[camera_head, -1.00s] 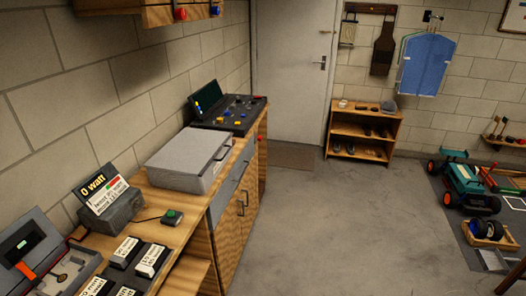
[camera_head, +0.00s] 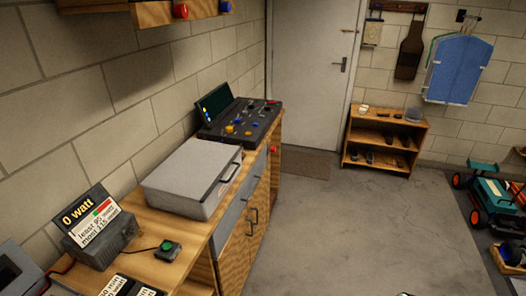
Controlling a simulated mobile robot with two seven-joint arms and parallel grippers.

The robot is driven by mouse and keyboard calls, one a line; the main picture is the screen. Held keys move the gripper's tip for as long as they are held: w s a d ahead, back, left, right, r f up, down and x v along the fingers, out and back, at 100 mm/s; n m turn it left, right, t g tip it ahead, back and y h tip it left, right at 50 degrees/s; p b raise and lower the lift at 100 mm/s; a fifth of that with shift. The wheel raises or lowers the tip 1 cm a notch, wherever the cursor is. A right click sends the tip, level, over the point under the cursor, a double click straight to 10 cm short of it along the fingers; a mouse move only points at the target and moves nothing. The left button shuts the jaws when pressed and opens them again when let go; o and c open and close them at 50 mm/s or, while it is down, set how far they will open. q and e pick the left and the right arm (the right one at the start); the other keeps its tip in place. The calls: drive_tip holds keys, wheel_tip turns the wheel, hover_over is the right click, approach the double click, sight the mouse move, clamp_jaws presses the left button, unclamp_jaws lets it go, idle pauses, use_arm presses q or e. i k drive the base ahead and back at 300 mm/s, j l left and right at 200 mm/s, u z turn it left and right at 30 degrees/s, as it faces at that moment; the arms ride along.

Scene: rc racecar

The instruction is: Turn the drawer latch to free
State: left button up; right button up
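A wooden cabinet (camera_head: 232,252) with a grey drawer front (camera_head: 229,219) stands along the left wall. A small red knob (camera_head: 273,149) shows on its front near the far end; I cannot tell whether it is the drawer latch or how it is turned. A grey case (camera_head: 190,174) with a handle lies shut on the worktop. Neither of my grippers can be made out in the view.
A control panel (camera_head: 240,118) with knobs and a screen stands at the worktop's far end. A "0 watt" sign (camera_head: 92,216) and a green button (camera_head: 167,248) are nearer. The floor (camera_head: 350,235) beside the cabinet is clear. A toy car (camera_head: 490,195) stands at right.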

sight(272, 149)
drive_tip(key=i+l+u, duration=0.55)
drive_tip(key=u, duration=0.25)
drive_tip(key=i+l, duration=0.15)
drive_tip(key=l, duration=0.2)
drive_tip(key=i+l+u, duration=0.1)
drive_tip(key=l, duration=0.25)
drive_tip(key=i+l, duration=0.2)
drive_tip(key=l, duration=0.15)
drive_tip(key=i+l+u, duration=0.15)
drive_tip(key=l, duration=0.2)
drive_tip(key=i+l, duration=0.1)
drive_tip(key=l, duration=0.25)
drive_tip(key=i+l+u, duration=0.1)
drive_tip(key=l, duration=0.25)
